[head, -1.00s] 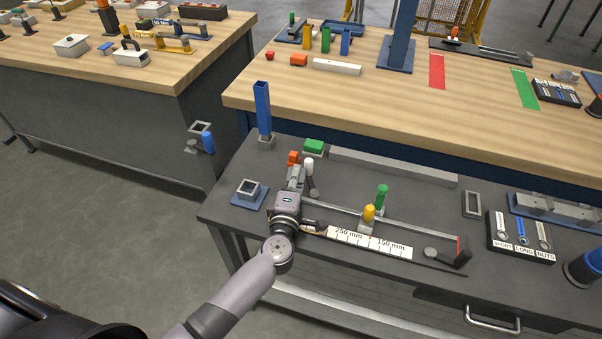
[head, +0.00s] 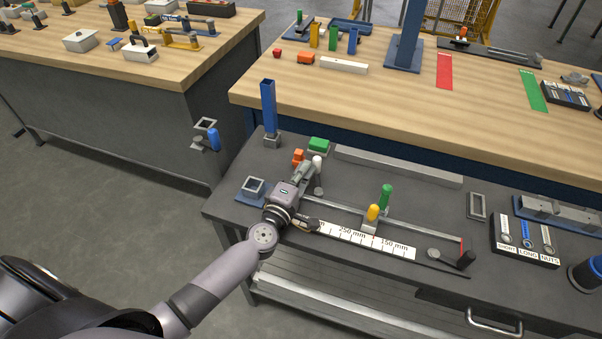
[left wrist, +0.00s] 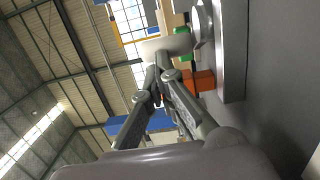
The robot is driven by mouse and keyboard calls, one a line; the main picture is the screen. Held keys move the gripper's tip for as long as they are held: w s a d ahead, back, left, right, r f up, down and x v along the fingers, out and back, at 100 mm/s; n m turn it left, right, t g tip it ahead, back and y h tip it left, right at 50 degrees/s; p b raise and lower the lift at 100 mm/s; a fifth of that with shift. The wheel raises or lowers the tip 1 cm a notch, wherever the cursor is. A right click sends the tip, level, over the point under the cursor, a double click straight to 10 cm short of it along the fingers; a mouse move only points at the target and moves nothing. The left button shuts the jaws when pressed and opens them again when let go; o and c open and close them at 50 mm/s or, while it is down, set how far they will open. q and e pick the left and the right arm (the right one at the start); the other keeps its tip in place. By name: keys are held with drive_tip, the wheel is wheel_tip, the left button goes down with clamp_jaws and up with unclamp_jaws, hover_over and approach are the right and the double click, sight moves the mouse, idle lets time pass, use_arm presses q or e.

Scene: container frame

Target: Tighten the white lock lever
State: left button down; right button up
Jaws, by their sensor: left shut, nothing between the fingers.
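The white lock lever (head: 317,162) stands roughly upright on a small grey base at the left end of the measuring rail (head: 410,232). In the left wrist view a pale rounded bar (left wrist: 168,47), probably this lever, lies just beyond my fingertips. My left gripper (head: 309,172) is shut and empty. Its fingertips are beside the lever's upper part, on its left; I cannot tell whether they touch. In the left wrist view the closed fingers (left wrist: 161,72) converge near the pale bar. My right gripper is not in view.
An orange block (head: 298,157) and a green block (head: 319,145) sit just behind the lever. A blue upright post (head: 268,108) stands at the back left.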

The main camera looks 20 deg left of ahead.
sight(318, 165)
use_arm(q)
drive_tip(key=shift+w+f+m+h+b, duration=0.1)
drive_tip(key=shift+w+m+h+b, duration=0.1)
drive_tip(key=shift+m+h+b, duration=0.3)
drive_tip(key=m+h+b, duration=0.1)
drive_tip(key=h+b, duration=0.1)
drive_tip(key=b, duration=0.1)
drive_tip(key=w+d+m+g+h+b, duration=0.1)
drive_tip(key=h+b, duration=0.1)
drive_tip(key=b, duration=0.1)
drive_tip(key=m+g+h+b, duration=0.1)
drive_tip(key=m+h+b, duration=0.1)
drive_tip(key=b, duration=0.1)
drive_tip(key=shift+w+d+f+h, duration=0.15)
drive_tip(key=shift+w+h, duration=0.15)
drive_tip(key=shift+h, duration=0.1)
drive_tip(key=shift+d+r+b, duration=0.1)
drive_tip(key=shift+r+b, duration=0.1)
drive_tip(key=shift+b, duration=0.1)
drive_tip(key=shift+w+d+r+m+g, duration=0.1)
drive_tip(key=shift+d+r+m+g, duration=0.1)
drive_tip(key=shift+r+m+g, duration=0.1)
drive_tip(key=shift+w+d+r, duration=0.1)
drive_tip(key=shift+r, duration=0.05)
drive_tip(key=shift+w+d+f, duration=0.35)
drive_tip(key=shift+w+f, duration=0.05)
drive_tip(key=shift+s, duration=0.2)
